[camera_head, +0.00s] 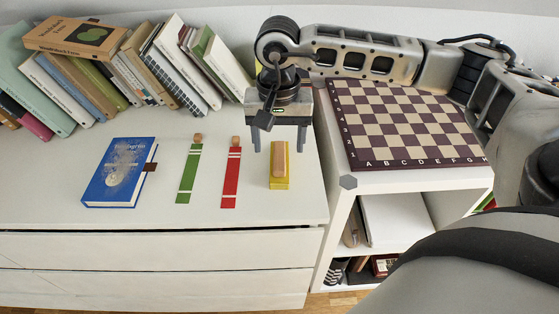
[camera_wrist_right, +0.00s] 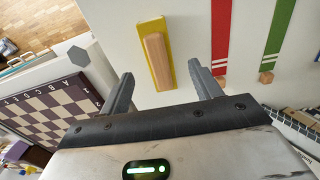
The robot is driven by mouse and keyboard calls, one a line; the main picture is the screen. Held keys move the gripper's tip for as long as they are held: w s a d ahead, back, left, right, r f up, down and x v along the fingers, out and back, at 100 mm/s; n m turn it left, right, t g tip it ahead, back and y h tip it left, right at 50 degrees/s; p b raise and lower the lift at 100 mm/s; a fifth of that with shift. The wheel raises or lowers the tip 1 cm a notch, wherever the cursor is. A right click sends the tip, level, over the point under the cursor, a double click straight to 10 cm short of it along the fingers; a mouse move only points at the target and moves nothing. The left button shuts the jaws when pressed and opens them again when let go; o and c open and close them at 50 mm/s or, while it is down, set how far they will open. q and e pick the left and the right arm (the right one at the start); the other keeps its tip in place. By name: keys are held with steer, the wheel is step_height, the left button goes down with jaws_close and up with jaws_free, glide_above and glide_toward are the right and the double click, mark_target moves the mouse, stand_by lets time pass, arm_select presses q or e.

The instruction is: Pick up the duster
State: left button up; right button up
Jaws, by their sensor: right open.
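The duster (camera_head: 279,168) has a yellow base and a tan wooden grip and lies on the white cabinet top near its right end. It also shows in the right wrist view (camera_wrist_right: 157,56), ahead of the fingers and between their lines. My right gripper (camera_head: 279,145) is open and empty, above and just behind the duster, with a finger toward each side of it. Its two fingers also show in the right wrist view (camera_wrist_right: 162,85), apart from the duster. My left gripper is in neither view.
A red strip (camera_head: 231,180) and a green strip (camera_head: 189,176) lie left of the duster, then a blue book (camera_head: 120,173). Books (camera_head: 130,65) lean along the back. A chessboard (camera_head: 405,125) lies on the shelf unit at right. Drawers (camera_head: 160,250) are below the cabinet top.

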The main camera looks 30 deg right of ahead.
mark_target(279, 157)
steer(key=shift+d+f, duration=0.15)
steer(key=shift+f, duration=2.55)
steer(key=c, duration=1.1)
